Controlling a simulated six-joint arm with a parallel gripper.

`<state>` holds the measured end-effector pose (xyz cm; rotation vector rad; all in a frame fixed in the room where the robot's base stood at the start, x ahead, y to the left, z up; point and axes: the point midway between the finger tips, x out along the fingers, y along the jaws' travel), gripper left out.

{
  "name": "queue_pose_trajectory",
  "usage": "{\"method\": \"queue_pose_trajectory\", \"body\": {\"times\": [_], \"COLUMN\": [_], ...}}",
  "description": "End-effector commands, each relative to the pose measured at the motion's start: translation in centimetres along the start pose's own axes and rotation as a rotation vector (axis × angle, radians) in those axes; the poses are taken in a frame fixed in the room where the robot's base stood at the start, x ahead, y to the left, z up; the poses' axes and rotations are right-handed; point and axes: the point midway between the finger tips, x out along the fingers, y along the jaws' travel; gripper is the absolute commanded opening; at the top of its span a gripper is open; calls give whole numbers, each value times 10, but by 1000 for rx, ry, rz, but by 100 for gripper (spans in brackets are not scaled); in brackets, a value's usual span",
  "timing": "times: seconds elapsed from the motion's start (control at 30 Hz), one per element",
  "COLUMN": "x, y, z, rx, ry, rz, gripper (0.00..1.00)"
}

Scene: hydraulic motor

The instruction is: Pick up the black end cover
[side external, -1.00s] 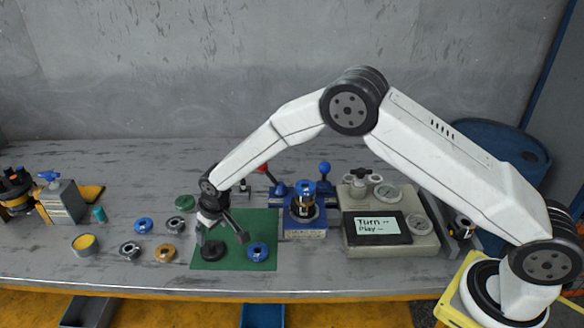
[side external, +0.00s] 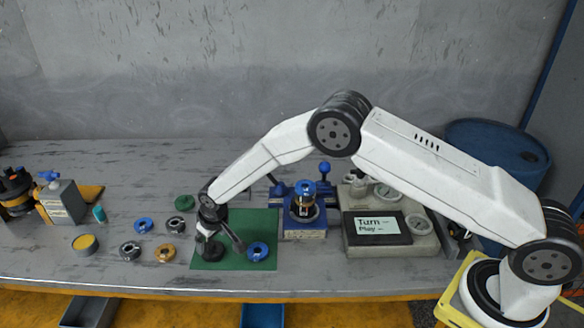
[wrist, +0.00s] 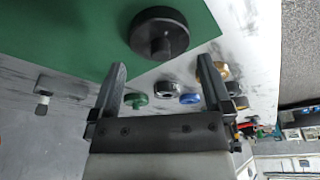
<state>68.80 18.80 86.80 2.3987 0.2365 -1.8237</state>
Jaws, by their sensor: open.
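The black end cover (side external: 212,253) lies on the green mat (side external: 232,226), near the mat's left front part. It is a round disc with a raised hub. My gripper (side external: 222,243) is low over the mat, right above the cover, and hides part of it in the side view. In the wrist view the end cover (wrist: 159,33) shows whole, just beyond my open fingertips (wrist: 162,66). The space between the fingers holds nothing, and I see no contact with the cover.
A blue ring part (side external: 258,252) lies on the mat to the right of my gripper. Several ring parts, including an orange one (side external: 164,253), lie left of the mat. A blue fixture (side external: 304,233) and a grey control box (side external: 420,243) stand to the right.

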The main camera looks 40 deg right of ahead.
Motion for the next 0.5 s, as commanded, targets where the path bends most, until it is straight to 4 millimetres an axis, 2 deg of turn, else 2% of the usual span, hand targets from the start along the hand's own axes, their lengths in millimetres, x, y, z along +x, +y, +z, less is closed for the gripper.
{"method": "queue_pose_trajectory", "body": {"times": [0.23,0.5], "x": [24,34], "y": [0,0], "z": [-1,-1], "rx": [0,0], "ry": [-1,0], "rz": [0,0], "gripper": [100,100]}}
